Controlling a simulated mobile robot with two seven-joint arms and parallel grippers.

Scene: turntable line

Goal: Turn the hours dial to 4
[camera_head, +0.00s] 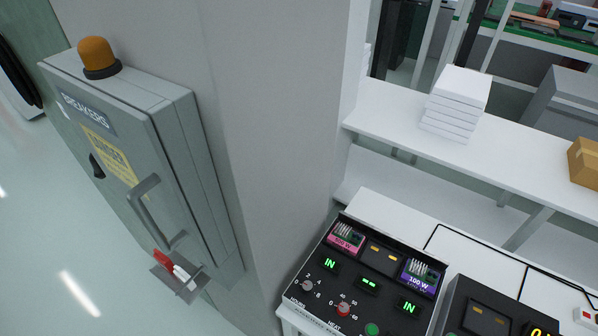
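The hours dial (307,286) is a small grey knob at the left front of a black control panel (322,302), at the bottom of the head view. The word HOURS is printed below it and small numbers stand around it. Its pointer is too small to read. A second knob, the heat dial (343,309), is red and grey and sits to its right. Neither of my grippers shows in the head view, and nothing touches the hours dial.
The panel also bears a pink module (346,238), a purple 100 W module (421,276) and green IN displays. A second black unit (485,310) stands to its right. A pillar (285,130) with a grey breaker box (180,160) rises at left. White boxes (456,100) stand on a shelf behind.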

